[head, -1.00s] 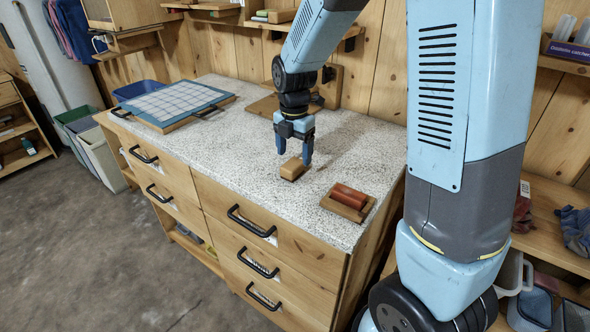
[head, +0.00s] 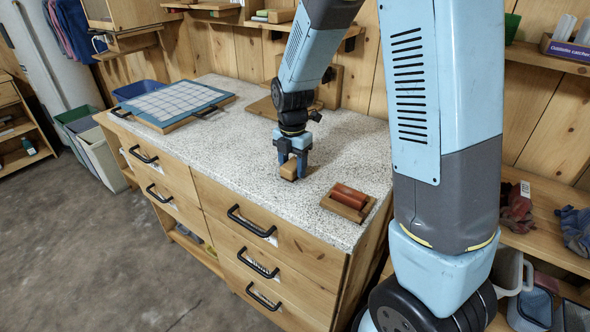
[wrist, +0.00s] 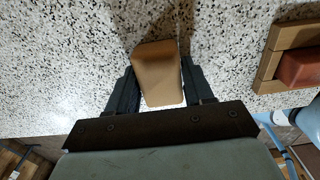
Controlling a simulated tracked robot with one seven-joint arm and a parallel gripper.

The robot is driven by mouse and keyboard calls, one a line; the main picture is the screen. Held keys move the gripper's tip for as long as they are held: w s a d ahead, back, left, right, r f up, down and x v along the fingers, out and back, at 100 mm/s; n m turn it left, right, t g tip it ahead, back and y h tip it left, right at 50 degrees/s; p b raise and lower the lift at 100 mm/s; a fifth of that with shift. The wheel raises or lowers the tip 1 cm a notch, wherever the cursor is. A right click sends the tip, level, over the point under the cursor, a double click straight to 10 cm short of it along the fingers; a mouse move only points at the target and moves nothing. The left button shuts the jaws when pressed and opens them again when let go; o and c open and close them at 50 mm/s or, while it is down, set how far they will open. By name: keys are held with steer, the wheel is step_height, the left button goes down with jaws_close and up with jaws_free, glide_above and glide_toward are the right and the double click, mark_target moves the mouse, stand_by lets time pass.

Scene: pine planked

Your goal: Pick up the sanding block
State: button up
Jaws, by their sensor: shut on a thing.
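The sanding block is a small tan wooden block (head: 289,170) on the speckled countertop (head: 240,165). My gripper (head: 291,168) points down over it, with a finger on each side. In the wrist view the block (wrist: 158,72) sits between the two dark fingers of my gripper (wrist: 158,90), which are shut on it. The block seems to be at counter height; I cannot tell whether its underside touches the counter.
A wooden tray with a reddish block (head: 348,197) lies to the right, near the counter's edge. A blue-edged gridded board (head: 170,103) lies at the far left, with a blue bin (head: 140,89) behind it. The counter between is clear.

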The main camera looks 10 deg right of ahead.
mark_target(293, 163)
steer(key=c, duration=0.5)
steer(key=shift+r, duration=0.3)
step_height(293, 163, up, 2)
steer(key=shift+r, duration=0.25)
steer(key=shift+s+d+r, duration=0.5)
steer(key=shift+s+r, duration=1.15)
steer(key=shift+s, duration=0.65)
steer(key=shift+s+d+r, duration=0.45)
steer(key=shift+s+r, duration=1.2)
steer(key=shift+s, duration=0.65)
steer(key=shift+s+d+r, duration=0.5)
steer(key=shift+s+r, duration=1.15)
steer(key=shift+s, duration=0.65)
